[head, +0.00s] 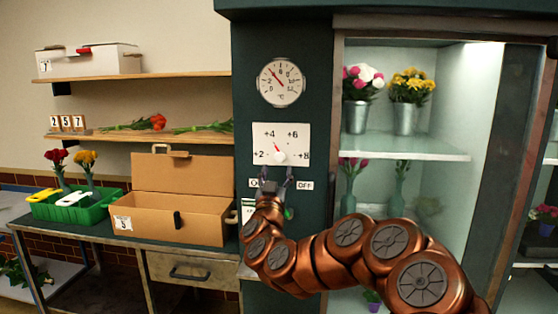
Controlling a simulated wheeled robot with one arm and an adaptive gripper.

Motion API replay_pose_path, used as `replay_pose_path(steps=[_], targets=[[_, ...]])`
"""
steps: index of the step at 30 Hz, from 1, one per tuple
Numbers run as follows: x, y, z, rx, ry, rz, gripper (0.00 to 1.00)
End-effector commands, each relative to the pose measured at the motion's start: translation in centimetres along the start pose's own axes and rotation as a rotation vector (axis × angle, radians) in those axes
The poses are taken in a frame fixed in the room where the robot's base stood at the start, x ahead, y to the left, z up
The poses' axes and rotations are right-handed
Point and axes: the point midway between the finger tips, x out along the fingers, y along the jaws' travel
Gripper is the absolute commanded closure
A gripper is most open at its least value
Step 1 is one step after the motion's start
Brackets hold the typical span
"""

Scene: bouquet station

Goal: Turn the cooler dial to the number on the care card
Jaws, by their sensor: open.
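The cooler dial is a white plate (301,143) marked +2, +4, +6 and +8, on the dark green cooler front. Its pale knob (280,156) sits low in the middle, and the red pointer tilts up and left, toward about +4. My gripper (277,174) is open just below the knob, fingers pointing up, with nothing seen between them. Whether a fingertip touches the knob I cannot tell. A small white card (248,208), possibly the care card, shows left of my wrist, partly hidden; its writing is too small to read.
A round thermometer (281,82) hangs above the dial. An OFF label (305,185) and a partly covered label flank my gripper. The glass-fronted cooler (400,150) with flowers stands right. Left are a bench with a cardboard box (180,205), a green crate (45,211) and shelves.

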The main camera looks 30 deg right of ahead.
Motion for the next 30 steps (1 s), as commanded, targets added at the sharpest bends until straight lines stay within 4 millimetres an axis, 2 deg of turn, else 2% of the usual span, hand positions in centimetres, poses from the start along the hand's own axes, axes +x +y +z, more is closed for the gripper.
replay_pose_path(steps=[6,15,29,30], targets=[[2.7,0.0,-0.2,0.001,-0.001,0.0,0.42],[5.2,-0.1,-0.1,0.002,0.0,-0.001,0.42],[5.8,-0.1,0.0,0.001,-0.002,-0.003,0.42],[5.8,-0.1,0.0,0.001,-0.002,-0.003,0.45]])
